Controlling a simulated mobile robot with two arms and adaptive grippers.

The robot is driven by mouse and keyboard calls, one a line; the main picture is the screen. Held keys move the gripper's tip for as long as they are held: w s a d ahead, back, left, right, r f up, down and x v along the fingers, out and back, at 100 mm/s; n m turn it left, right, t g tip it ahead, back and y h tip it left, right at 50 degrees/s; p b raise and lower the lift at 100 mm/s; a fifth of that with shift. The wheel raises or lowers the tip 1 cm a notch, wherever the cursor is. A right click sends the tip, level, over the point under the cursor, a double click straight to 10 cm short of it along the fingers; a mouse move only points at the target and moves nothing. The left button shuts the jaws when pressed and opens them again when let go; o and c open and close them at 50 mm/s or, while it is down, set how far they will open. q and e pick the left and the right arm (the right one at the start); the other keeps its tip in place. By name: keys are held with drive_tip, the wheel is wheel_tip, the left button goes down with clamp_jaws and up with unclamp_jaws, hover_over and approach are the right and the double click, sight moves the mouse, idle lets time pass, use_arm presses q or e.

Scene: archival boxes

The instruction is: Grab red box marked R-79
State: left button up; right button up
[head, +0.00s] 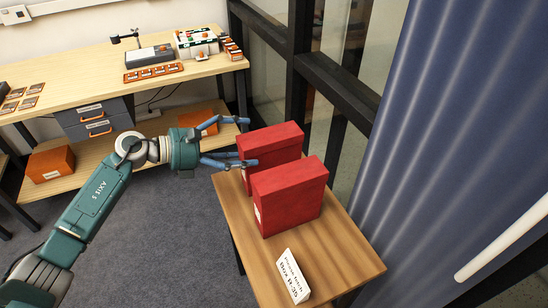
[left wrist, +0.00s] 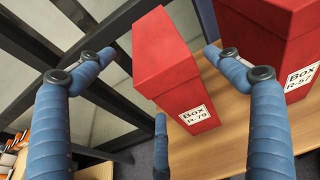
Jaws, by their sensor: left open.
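The red box marked R-79 (left wrist: 172,75) stands upright on a small wooden table; its white label faces the left wrist camera. In the head view it is the farther of two red boxes (head: 284,144). My left gripper (head: 246,141) is open at the left side of that box, its blue fingers spread. In the left wrist view, the fingers (left wrist: 158,54) frame the box, with a third finger below. One finger overlaps the box in the head view; contact cannot be told. My right gripper is not in view.
A second red box (head: 290,198), its label partly cut off (left wrist: 270,45), stands close to R-79. A white sign (head: 293,276) is at the front of the small table (head: 345,262). A dark window frame and blue curtain (head: 450,110) are on the right. A workbench (head: 75,75) is behind.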

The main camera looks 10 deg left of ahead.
sight(270, 160)
use_arm(q)
drive_tip(key=shift+x, duration=1.1)
drive_tip(key=x, duration=0.5)
drive_tip(key=shift+w+d+f, duration=0.2)
drive_tip(key=shift+d, duration=0.1)
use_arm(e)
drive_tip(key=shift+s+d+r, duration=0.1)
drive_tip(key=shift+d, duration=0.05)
use_arm(q)
drive_tip(key=c, duration=1.3)
drive_tip(key=shift+r, duration=0.1)
drive_tip(key=shift+c, duration=1.4)
